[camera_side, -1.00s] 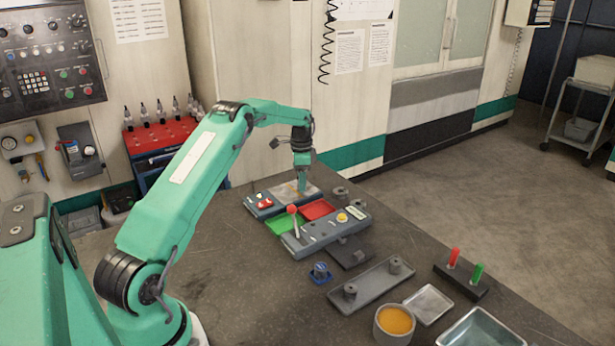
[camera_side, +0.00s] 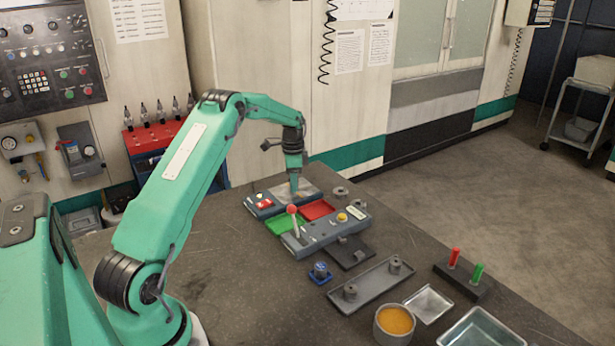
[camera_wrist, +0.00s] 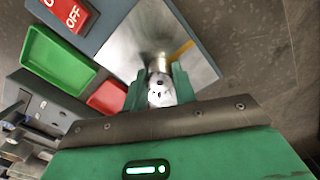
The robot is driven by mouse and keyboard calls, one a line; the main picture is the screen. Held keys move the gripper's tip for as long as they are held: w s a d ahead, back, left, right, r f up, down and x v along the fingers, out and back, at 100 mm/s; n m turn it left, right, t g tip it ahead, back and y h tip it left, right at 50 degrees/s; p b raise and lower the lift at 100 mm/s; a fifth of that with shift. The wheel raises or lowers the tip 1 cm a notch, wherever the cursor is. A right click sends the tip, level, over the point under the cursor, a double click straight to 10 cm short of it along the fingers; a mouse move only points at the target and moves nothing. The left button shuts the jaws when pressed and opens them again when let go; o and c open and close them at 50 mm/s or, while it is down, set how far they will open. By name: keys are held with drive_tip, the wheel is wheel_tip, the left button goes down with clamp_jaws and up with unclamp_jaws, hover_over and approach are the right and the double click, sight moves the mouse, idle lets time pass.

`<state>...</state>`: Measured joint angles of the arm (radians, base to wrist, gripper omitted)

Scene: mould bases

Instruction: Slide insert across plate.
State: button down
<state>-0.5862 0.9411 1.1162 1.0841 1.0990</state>
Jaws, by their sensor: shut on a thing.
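A shiny metal plate (camera_side: 311,189) is set in a grey unit at the back of the bench. The plate also fills the upper middle of the wrist view (camera_wrist: 125,45), with a yellow stripe (camera_wrist: 183,49) to the right. My gripper (camera_side: 294,190) is low over the plate in the side view. In the wrist view my gripper (camera_wrist: 160,88) is shut on the insert (camera_wrist: 160,93), a small bright metal cylinder between the two green fingers. The insert appears to stand on the plate, reflected in it. In the side view the fingers hide the insert.
A red OFF switch (camera_wrist: 70,14) is on the unit left of the plate. Green (camera_wrist: 58,60) and red (camera_wrist: 107,98) trays lie in front. A lever panel (camera_side: 325,232) with a red-knobbed lever (camera_side: 292,210) stands nearer.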

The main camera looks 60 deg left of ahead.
sight(286, 193)
drive_tip(key=shift+s, duration=1.5)
drive_tip(key=c, duration=1.1)
unclamp_jaws()
drive_tip(key=shift+o, duration=0.2)
drive_tip(key=shift+r, duration=0.1)
wheel_tip(286, 193, up, 8)
